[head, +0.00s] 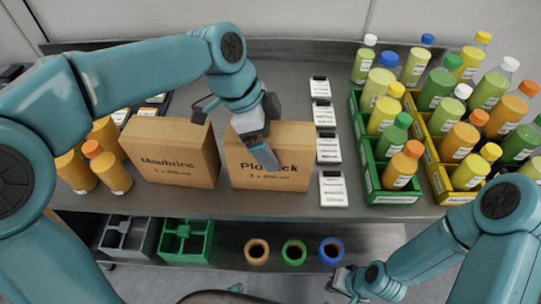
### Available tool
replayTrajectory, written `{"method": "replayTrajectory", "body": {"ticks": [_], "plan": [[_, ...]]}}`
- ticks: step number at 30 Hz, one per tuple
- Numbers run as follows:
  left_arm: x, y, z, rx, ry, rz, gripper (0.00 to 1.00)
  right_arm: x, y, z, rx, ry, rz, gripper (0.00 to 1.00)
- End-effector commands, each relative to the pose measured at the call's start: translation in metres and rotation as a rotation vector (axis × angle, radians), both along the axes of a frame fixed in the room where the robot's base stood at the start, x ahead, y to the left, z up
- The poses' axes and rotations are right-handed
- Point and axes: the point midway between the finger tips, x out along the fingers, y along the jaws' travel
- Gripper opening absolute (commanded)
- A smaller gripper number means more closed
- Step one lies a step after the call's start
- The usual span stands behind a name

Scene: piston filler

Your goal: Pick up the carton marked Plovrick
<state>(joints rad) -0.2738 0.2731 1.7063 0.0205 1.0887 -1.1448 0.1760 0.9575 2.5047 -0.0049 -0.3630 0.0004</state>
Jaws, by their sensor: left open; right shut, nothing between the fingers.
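The carton marked Plovrick (295,165) stands upright on the grey table near its middle. It is brown, and part of its name is hidden behind my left gripper. My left gripper (266,150) is open, at the top and front of this carton; I cannot tell whether its fingers touch it. My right gripper (335,284) is shut and empty, low in front of the table near the lower shelf.
A similar carton marked Moubrine (170,160) stands close on the left. White labelled devices (332,188) line the right side. Bottles fill a green crate (366,170) and a yellow crate (433,172) farther right. Orange bottles (110,172) stand left. The lower shelf holds coloured rings (294,262).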

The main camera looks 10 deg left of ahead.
Motion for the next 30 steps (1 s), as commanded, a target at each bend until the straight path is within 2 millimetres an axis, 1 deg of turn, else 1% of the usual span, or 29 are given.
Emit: {"method": "replayTrajectory", "body": {"ticks": [4,5,6,8,9,11,12,13,14,20,23,26,29,30], "plan": [[0.0,0.0,0.0,0.0,0.0,0.0,1.0,0.0,0.0,0.0,0.0,0.0,0.0,0.0],[0.0,0.0,0.0,0.0,0.0,0.0,0.9,0.0,0.0,0.0,0.0,0.0,0.0,0.0],[0.0,0.0,0.0,0.0,0.0,0.0,0.77,0.0,0.0,0.0,0.0,0.0,0.0,0.0],[0.0,0.0,0.0,0.0,0.0,0.0,0.58,0.0,0.0,0.0,0.0,0.0,0.0,0.0],[0.0,0.0,0.0,0.0,0.0,0.0,0.45,0.0,0.0,0.0,0.0,0.0,0.0,0.0],[0.0,0.0,0.0,0.0,0.0,0.0,0.25,0.0,0.0,0.0,0.0,0.0,0.0,0.0],[0.0,0.0,0.0,0.0,0.0,0.0,0.12,0.0,0.0,0.0,0.0,0.0,0.0,0.0],[0.0,0.0,0.0,0.0,0.0,0.0,0.02,0.0,0.0,0.0,0.0,0.0,0.0,0.0],[0.001,0.0,0.002,-0.002,-0.003,0.001,0.0,0.0,0.0,0.0,0.0,0.0,0.0,0.0],[0.001,0.0,0.002,-0.002,-0.003,0.001,0.0,0.0,0.0,0.001,0.0,0.0,0.0,0.0],[0.001,0.0,0.006,-0.002,-0.004,0.002,0.0,0.0,0.0,0.004,0.0,0.0,0.0,0.0],[0.001,0.0,0.013,-0.003,-0.006,0.001,0.0,0.0,0.0,0.006,0.0,0.0,0.0,0.0],[0.001,-0.001,0.027,-0.004,-0.008,0.001,0.0,0.0,0.0,0.009,0.0,0.0,0.0,0.0],[0.001,-0.001,0.035,-0.004,-0.008,0.001,0.0,0.0,0.0,0.01,0.0,0.0,0.0,0.0]]}}
